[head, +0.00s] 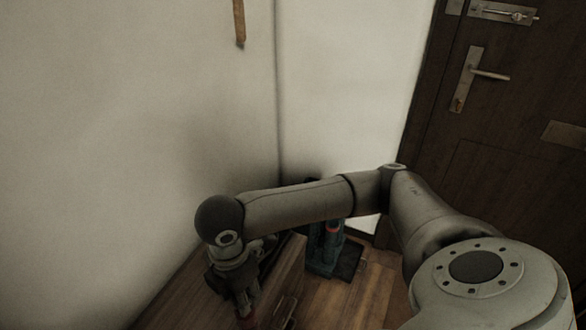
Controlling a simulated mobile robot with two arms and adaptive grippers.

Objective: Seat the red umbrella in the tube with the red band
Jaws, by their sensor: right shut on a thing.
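My right gripper (244,300) points down over a wooden surface near the bottom edge of the head view. A red band (332,227) shows near the top of one tube. My right forearm hides part of the stand. My left gripper is not in view.
A wooden cabinet or bench top (188,290) runs along the left wall under the gripper. A dark door (500,140) with a metal handle is at the right. A narrow wooden piece (239,22) hangs on the wall. Some wood floor (374,292) is clear beside the stand.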

